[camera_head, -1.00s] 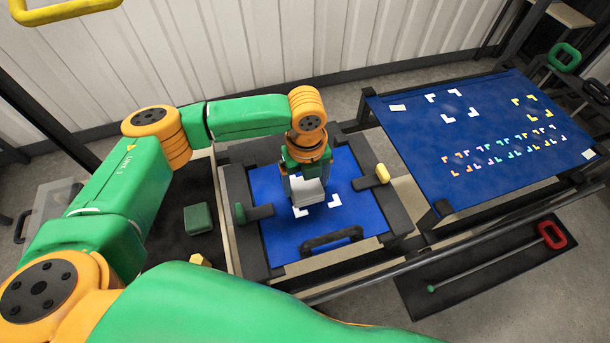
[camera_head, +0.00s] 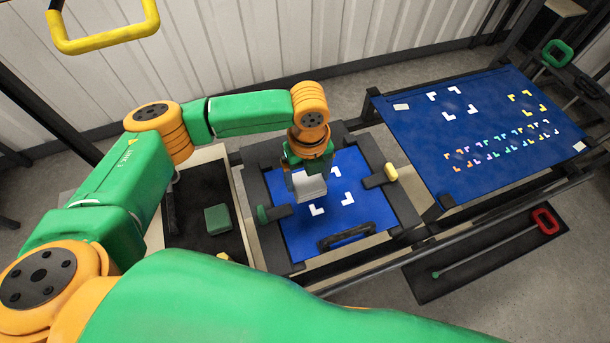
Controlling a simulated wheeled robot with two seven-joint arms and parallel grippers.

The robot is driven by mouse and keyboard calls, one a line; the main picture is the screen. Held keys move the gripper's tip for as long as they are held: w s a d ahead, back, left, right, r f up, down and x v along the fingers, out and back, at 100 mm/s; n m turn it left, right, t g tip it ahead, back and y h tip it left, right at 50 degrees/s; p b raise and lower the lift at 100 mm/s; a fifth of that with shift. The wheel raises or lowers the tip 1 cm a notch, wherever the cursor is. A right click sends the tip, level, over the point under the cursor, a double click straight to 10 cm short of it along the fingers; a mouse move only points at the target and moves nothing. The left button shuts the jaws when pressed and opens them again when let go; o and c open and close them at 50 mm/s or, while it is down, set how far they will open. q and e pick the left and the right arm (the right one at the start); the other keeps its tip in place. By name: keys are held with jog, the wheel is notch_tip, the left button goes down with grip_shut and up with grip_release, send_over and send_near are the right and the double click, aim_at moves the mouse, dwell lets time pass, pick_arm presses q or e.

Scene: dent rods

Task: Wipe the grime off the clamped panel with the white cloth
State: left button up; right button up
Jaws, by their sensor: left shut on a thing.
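The clamped blue panel (camera_head: 354,207) lies in a dark frame in the middle of the head view. White corner marks (camera_head: 347,199) show on its face; I cannot make out grime on it. A green-tipped clamp (camera_head: 270,213) holds its left side and a yellow-tipped clamp (camera_head: 380,179) its right side. My left gripper (camera_head: 308,176) is over the panel's left-middle part, shut on the white cloth (camera_head: 309,189), which looks like a pale block. I cannot tell whether the cloth touches the panel. My right gripper is out of view.
A larger blue board (camera_head: 475,130) with coloured corner marks stands at the right. A green block (camera_head: 218,219) lies on a dark surface left of the panel. A black handle (camera_head: 345,235) is at the panel's near edge. A red-handled rod (camera_head: 545,221) lies lower right.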

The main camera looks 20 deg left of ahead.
pick_arm(q)
notch_tip(320, 180, up, 2)
jog(key=shift+s+a+r, duration=0.1)
jog(key=shift+a+r, duration=0.05)
jog(key=shift+r, duration=0.5)
dwell(0.3)
